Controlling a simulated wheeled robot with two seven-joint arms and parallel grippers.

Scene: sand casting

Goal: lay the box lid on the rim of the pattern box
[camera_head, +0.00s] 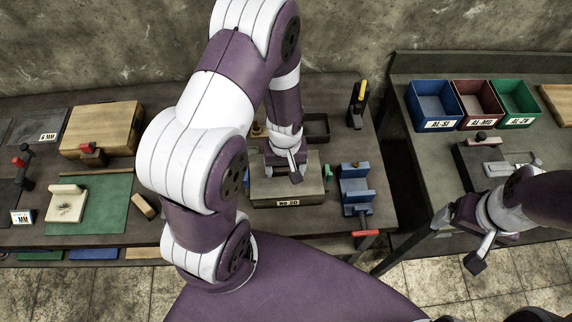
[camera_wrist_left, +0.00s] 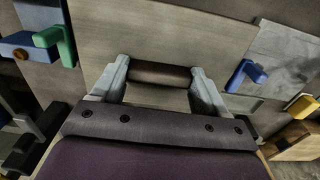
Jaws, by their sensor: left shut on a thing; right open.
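The pattern box (camera_head: 287,203), labelled NO 20, stands on the middle bench. The box lid (camera_head: 262,186) is a flat grey-beige board over its top. It fills much of the left wrist view (camera_wrist_left: 170,35). My left gripper (camera_head: 284,167) points down at the lid and is shut on its dark round handle (camera_wrist_left: 158,74), one finger at each end. The lid looks about level with the box top, but I cannot tell whether it touches the rim all round. My right gripper (camera_head: 460,238) is open and empty in front of the right bench.
A green latch (camera_head: 327,171) and a blue vise (camera_head: 355,188) with a red handle stand right of the box. A green mat (camera_head: 105,218) and wooden block (camera_head: 102,130) lie left. Blue, red and green bins (camera_head: 432,103) stand on the right bench. A gap separates the benches.

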